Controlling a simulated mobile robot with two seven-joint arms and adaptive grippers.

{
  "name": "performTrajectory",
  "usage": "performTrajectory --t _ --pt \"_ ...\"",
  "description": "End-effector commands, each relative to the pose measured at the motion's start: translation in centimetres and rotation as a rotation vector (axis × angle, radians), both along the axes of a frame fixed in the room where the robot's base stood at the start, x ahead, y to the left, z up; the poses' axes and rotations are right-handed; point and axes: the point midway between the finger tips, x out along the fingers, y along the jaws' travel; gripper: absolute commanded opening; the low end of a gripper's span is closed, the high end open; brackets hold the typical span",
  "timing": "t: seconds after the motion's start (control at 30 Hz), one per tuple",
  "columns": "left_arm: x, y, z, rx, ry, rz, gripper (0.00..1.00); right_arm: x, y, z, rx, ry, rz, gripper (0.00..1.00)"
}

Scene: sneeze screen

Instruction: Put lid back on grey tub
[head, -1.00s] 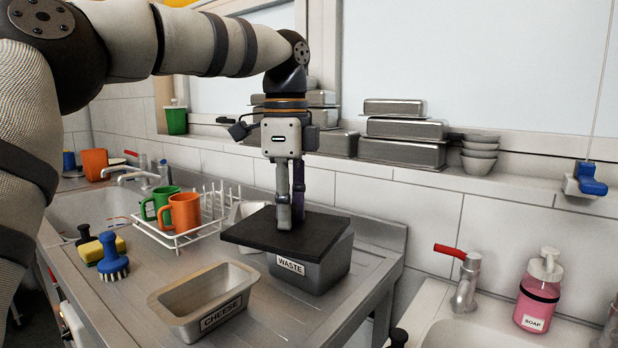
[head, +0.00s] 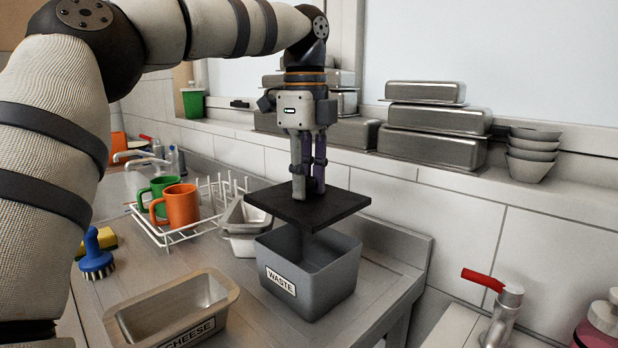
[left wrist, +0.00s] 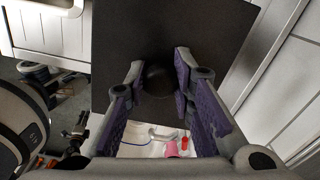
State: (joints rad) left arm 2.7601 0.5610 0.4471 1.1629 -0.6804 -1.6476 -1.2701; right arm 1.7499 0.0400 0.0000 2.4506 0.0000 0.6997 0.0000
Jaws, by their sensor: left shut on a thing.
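The grey tub (head: 312,298) labelled WASTE stands on the metal drainboard, its open inside partly showing. The lid (head: 330,211), a flat black square, is held above the tub, apart from its rim and offset toward the back left. My left gripper (head: 307,196) points down and is shut on the lid near its middle. In the left wrist view the lid (left wrist: 215,40) shows with its round dark knob (left wrist: 158,80) between the purple-padded fingers. My right gripper is not in view.
A CHEESE tub (head: 172,312) stands front left of the grey tub. A small metal container (head: 243,240) and a white rack (head: 190,232) with an orange mug (head: 180,206) and a green mug (head: 146,190) stand behind. A wall ledge with metal pans (head: 430,150) runs along the back.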

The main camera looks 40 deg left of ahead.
Motion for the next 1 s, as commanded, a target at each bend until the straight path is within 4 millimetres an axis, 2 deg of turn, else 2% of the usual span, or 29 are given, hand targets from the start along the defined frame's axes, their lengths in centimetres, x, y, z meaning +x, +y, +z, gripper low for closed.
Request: performTrajectory --t 0.5,1.0 --pt "0.0 0.1 -4.5 0.0 0.002 -0.001 0.04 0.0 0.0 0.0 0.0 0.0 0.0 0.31" --pt "0.0 0.1 -4.9 0.0 0.001 -0.001 0.04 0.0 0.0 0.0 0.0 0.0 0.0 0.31"
